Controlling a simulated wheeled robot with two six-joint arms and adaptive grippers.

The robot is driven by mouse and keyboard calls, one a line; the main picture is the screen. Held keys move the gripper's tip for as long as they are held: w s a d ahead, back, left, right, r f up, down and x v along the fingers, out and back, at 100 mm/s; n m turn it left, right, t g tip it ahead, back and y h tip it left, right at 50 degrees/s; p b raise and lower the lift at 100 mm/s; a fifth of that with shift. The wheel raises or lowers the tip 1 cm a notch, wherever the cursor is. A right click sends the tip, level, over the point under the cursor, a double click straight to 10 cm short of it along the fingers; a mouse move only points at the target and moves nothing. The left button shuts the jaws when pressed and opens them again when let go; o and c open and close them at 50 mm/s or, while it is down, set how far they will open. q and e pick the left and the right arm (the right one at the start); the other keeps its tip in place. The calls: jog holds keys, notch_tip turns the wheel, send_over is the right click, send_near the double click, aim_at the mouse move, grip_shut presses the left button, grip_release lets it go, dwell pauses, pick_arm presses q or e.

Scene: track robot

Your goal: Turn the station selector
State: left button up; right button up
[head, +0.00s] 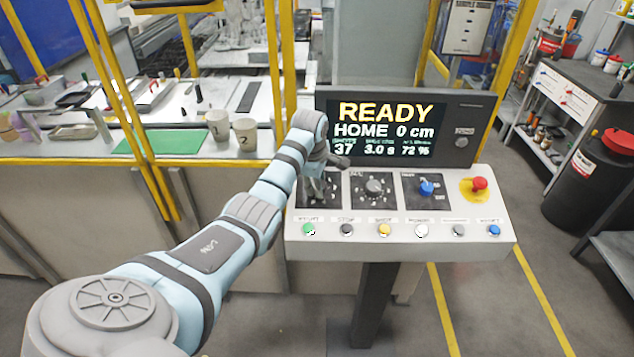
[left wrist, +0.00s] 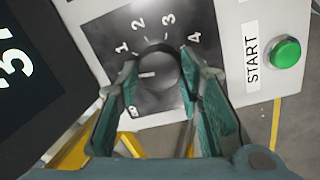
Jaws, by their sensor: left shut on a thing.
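The station selector is a dark round knob (left wrist: 158,72) on a black plate (left wrist: 100,18) with the numbers 1 to 4 around it. In the left wrist view its white mark points left, between the 1 and a small boxed label at lower left. My left gripper (left wrist: 160,80) is shut on the knob, one finger on each side. In the head view my left gripper (head: 318,187) is at the leftmost dial of the console (head: 400,240) and hides most of that knob. My right gripper is not in view.
The display (head: 385,128) reads READY, HOME, 0 cm. A second dial (head: 374,187), a blue knob (head: 426,188) and a red mushroom button (head: 479,183) lie to the right. The green START button (head: 309,230) is just below my gripper. Yellow posts (head: 150,170) stand left.

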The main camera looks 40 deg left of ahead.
pick_arm(q)
jog(key=m, duration=0.5)
jog(key=shift+d+f, duration=0.15)
jog(key=shift+f, duration=0.15)
jog(key=m, duration=0.4)
jog(key=shift+m+g+h, duration=0.3)
jog(key=shift+m+g, duration=0.1)
jog(key=m, duration=1)
jog(key=shift+w+g, duration=0.1)
jog(key=shift+g, duration=0.2)
jog(key=m, duration=0.9)
jog(key=shift+y, duration=0.4)
jog(key=m, duration=0.4)
jog(key=shift+d, duration=0.1)
jog(key=m, duration=0.5)
jog(key=shift+y, duration=0.4)
jog(key=shift+r+m, duration=0.1)
jog(key=shift+m, duration=0.2)
